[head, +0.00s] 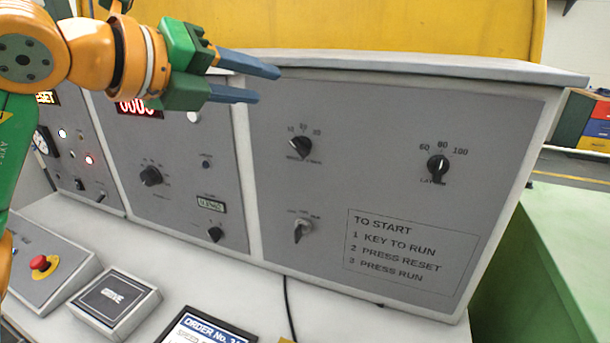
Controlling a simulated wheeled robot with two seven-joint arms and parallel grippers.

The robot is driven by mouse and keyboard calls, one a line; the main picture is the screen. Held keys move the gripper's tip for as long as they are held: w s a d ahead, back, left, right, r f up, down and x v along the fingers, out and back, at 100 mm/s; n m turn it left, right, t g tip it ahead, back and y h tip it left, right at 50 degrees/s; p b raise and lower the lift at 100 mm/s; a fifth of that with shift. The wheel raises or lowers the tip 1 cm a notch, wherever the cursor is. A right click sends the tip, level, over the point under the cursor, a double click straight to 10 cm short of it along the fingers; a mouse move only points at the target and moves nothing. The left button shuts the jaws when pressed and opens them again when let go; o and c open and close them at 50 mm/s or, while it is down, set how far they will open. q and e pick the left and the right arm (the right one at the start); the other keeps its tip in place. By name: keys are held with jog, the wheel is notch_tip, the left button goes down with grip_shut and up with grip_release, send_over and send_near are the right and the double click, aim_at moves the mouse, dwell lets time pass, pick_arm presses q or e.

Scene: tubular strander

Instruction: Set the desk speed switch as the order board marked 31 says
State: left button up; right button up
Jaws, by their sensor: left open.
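My left gripper (266,85) has a green body and two blue fingers, apart and empty, in front of the top left of the grey right panel. No knob is between the fingers. Black knobs on that panel are one with a blurred caption and a scale ending in 30 (300,147), and one marked 60, 80, 100 (438,168), its white line roughly up toward 80. I cannot read which one is the speed switch. The order board (215,330) lies at the bottom edge, headed "ORDER No. 3"; the rest is cut off. My right gripper is out of view.
A key-like switch (302,230) sits low on the right panel, beside a "TO START" notice (410,245). The middle panel has a red display (138,106) and knobs (151,176). A red button (40,263) and a small dark-topped box (115,302) stand on the desk.

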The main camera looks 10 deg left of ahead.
pick_arm(q)
jog(key=b, duration=0.8)
send_near(296, 148)
jog(key=w, duration=0.2)
jog(key=p+x, duration=0.1)
jog(key=x, duration=0.1)
jog(key=p+x, duration=0.1)
jog(key=x, duration=0.1)
jog(key=d+p+x, duration=0.1)
jog(key=x, duration=0.1)
jog(key=shift+d+f, duration=0.15)
jog(key=shift+f, duration=0.15)
jog(key=shift+w+f, duration=0.15)
jog(key=shift+w, duration=0.05)
jog(key=shift+s, duration=0.1)
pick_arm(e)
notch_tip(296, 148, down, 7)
pick_arm(q)
grip_shut()
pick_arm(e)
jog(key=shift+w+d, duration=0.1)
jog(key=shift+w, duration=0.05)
